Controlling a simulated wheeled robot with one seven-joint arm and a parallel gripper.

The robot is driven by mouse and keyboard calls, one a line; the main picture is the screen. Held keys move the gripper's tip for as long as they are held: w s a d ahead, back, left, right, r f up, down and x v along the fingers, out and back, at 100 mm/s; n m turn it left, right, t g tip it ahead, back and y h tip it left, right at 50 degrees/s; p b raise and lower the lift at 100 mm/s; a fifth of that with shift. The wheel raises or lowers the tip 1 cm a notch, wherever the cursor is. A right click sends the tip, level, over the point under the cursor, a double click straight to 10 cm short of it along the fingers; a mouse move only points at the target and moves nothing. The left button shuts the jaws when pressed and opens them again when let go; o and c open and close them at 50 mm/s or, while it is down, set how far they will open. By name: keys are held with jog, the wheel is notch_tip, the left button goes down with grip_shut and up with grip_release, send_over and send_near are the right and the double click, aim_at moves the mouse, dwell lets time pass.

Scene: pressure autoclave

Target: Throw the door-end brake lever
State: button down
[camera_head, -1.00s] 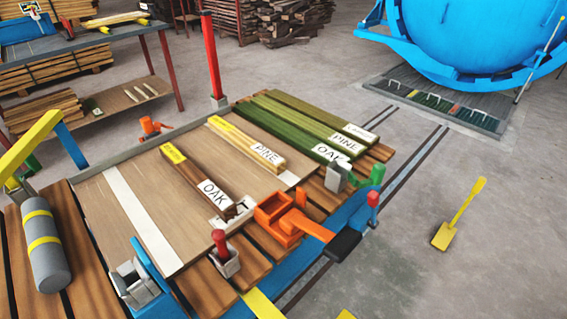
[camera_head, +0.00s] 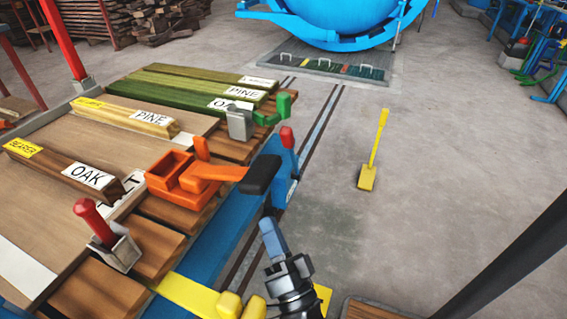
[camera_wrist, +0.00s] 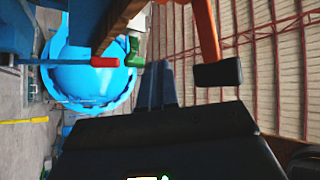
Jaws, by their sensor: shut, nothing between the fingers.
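A short lever with a red grip (camera_head: 287,137) stands upright on a blue bracket (camera_head: 283,163) at the cart's edge, on the side toward the blue autoclave. Its red grip shows sideways in the wrist view (camera_wrist: 104,62). An orange lever with a black grip (camera_head: 260,173) juts over the same edge, nearer me; its black end also shows in the wrist view (camera_wrist: 218,73). Another red-gripped lever (camera_head: 90,212) stands in a grey bracket on the deck. Which is the brake lever is not marked. My gripper (camera_head: 270,232) is shut and empty, below the black grip, apart from the levers.
The cart deck carries labelled boards, including an oak beam (camera_head: 70,170). A green handle (camera_head: 282,106) sits near the far corner. The blue autoclave (camera_head: 340,22) is behind. Floor right of the cart is mostly clear.

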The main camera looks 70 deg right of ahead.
jog(key=w+d+f+m+g+h+b, duration=0.25)
jog(key=d+m+g+h, duration=0.2)
jog(key=m+g, duration=0.35)
jog(key=w+d+f+m+g+h+b, duration=0.1)
jog(key=w+d+f+m+g+h, duration=0.25)
jog(key=d+m+g, duration=0.3)
jog(key=m+g+y, duration=0.1)
jog(key=m+g, duration=0.1)
jog(key=g, duration=0.1)
send_near(287, 142)
jog(key=shift+t, duration=0.25)
jog(key=x, duration=0.6)
jog(key=shift+s+d, duration=0.2)
jog(key=shift+d, duration=0.25)
jog(key=shift+r+p+x, duration=0.25)
jog(key=shift+p+x, duration=0.1)
jog(key=shift+x, duration=1.4)
jog(key=shift+a+f, duration=0.15)
jog(key=shift+a, duration=0.1)
